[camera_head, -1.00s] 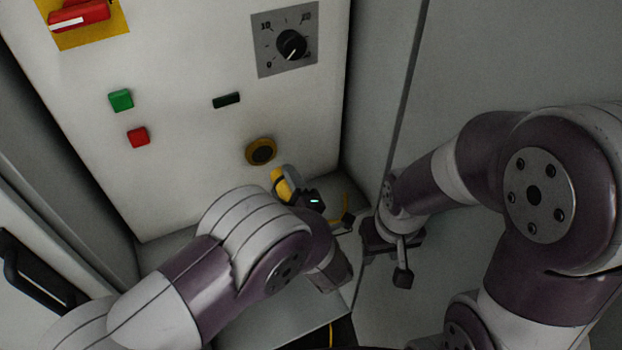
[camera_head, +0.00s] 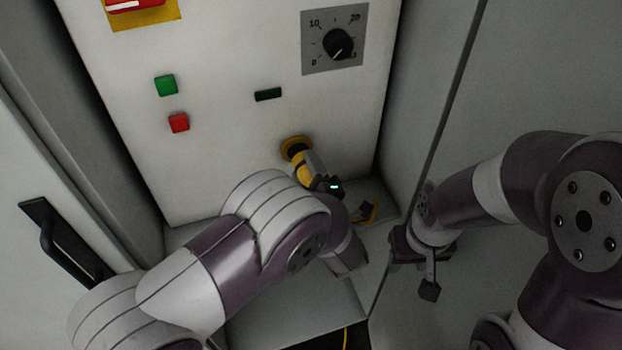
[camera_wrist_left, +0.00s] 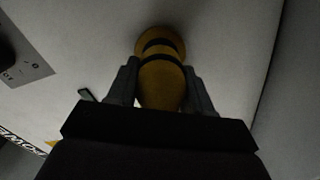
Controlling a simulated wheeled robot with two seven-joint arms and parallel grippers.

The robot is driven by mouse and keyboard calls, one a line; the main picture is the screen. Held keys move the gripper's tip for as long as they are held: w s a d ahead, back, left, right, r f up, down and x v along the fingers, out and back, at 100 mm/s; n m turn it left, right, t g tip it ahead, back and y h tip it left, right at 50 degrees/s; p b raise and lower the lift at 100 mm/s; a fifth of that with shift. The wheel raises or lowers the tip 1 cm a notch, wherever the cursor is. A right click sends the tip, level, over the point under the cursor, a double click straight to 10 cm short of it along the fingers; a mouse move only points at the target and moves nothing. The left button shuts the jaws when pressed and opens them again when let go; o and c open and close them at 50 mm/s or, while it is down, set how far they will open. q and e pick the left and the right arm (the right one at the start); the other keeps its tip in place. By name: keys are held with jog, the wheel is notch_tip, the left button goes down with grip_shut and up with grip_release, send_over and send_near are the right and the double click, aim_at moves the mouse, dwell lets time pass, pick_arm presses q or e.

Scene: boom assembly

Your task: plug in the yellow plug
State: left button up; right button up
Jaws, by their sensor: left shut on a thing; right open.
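The yellow plug (camera_head: 303,172) is held in my left gripper (camera_head: 314,172), which is shut on it. In the left wrist view the plug (camera_wrist_left: 161,87) sits between the two fingers (camera_wrist_left: 160,95) and points at the panel. The round yellow socket (camera_head: 296,147) is on the white panel, and the plug's front end is at it, overlapping it. I cannot tell how deep the plug is in, if at all. In the left wrist view the yellow ring (camera_wrist_left: 160,36) shows at the plug's far end. My right gripper (camera_head: 428,270) is open and away to the right.
The white panel (camera_head: 230,150) carries a green button (camera_head: 166,85), a red button (camera_head: 179,122), a dark slot (camera_head: 268,94) and a dial (camera_head: 338,44). A yellow cable (camera_head: 372,212) lies low behind the plug. A grey side wall (camera_head: 520,60) stands at right.

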pick_arm(q)
jog(key=shift+w+a, duration=0.25)
jog(key=shift+w, duration=0.45)
jog(key=shift+b, duration=0.55)
dwell(1.4)
jog(key=shift+w+a, duration=0.15)
jog(key=shift+w, duration=0.3)
dwell(0.4)
jog(key=o, duration=1.4)
jog(key=shift+c, duration=0.2)
jog(key=b+v, duration=0.1)
jog(key=v, duration=0.6)
jog(key=shift+s+b, duration=0.2)
jog(key=shift+b, duration=0.2)
